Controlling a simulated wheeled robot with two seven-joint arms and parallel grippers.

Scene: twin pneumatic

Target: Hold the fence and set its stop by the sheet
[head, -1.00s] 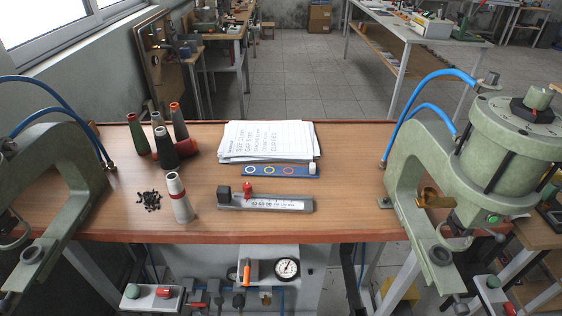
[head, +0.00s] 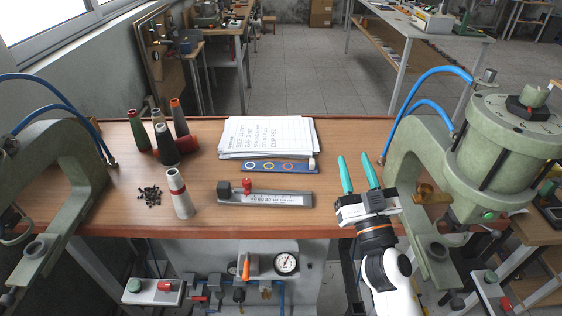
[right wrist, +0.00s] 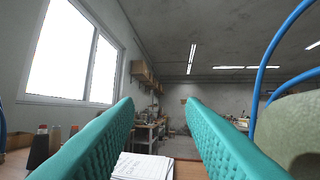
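The fence (head: 290,200) is a grey metal bar with a white scale, lying on the wooden table near its front edge. Its stop, with a red knob (head: 247,185) and a dark block (head: 224,190), sits at the bar's left end. The sheet (head: 268,136), a stack of white paper with handwriting, lies behind it and also shows in the right wrist view (right wrist: 142,167). My right gripper (head: 358,173) is open and empty, to the right of the fence, with teal fingers pointing away. Its fingers frame the right wrist view (right wrist: 160,118). My left gripper is not in view.
A blue strip with coloured rings (head: 280,166) lies between sheet and fence. Several cones (head: 168,145) and dark small parts (head: 149,196) are at left. Green presses stand at left (head: 75,160) and right (head: 500,150). A gauge (head: 286,263) is below the table's front edge.

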